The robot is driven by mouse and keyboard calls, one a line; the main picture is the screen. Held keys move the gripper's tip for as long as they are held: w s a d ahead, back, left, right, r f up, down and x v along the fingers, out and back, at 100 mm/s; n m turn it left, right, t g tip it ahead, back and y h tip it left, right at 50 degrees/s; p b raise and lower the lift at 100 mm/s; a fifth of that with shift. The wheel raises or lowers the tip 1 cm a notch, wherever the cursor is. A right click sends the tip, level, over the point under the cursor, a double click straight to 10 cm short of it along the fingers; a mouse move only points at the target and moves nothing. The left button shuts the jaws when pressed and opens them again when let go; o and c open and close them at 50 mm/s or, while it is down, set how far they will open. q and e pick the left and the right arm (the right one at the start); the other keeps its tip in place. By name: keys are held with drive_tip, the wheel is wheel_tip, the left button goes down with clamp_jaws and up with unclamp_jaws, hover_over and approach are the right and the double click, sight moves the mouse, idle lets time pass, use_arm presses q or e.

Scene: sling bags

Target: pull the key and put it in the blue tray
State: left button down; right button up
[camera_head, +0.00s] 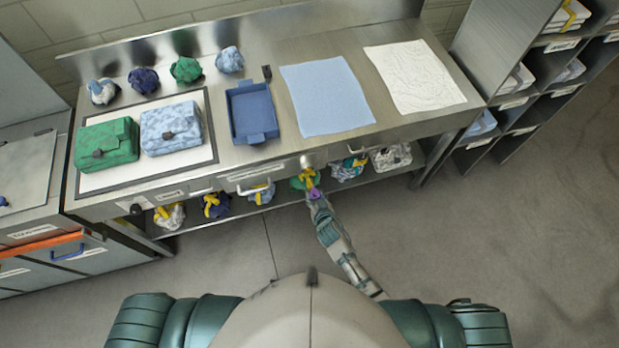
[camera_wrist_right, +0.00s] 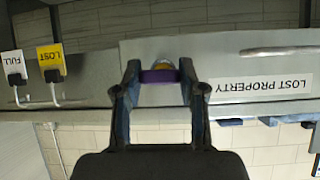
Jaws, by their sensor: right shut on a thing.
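My right gripper (camera_head: 314,194) reaches to the front of the steel bench, just below the drawer edge. In the right wrist view it (camera_wrist_right: 161,95) is shut on the purple key (camera_wrist_right: 161,76). A yellowish round piece (camera_wrist_right: 164,65) shows just behind the key, at the drawer front; I cannot tell whether the key is still inside it. The key is a small purple spot (camera_head: 314,193) in the head view. The blue tray (camera_head: 253,112) lies empty on the bench top, up and left of the gripper. My left gripper is out of view.
Green (camera_head: 107,143) and pale blue (camera_head: 171,127) bags lie left of the tray, with bundled bags behind. A blue cloth (camera_head: 326,96) and a white cloth (camera_head: 414,77) lie to its right. Bundles sit on the shelf below. The wrist view shows a "LOST PROPERTY" label (camera_wrist_right: 262,87) and hanging tags (camera_wrist_right: 50,62).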

drive_tip(key=s, duration=0.2)
drive_tip(key=s+d+p, duration=0.1)
drive_tip(key=shift+s+d, duration=0.1)
drive_tip(key=shift+s, duration=0.25)
idle(0.4)
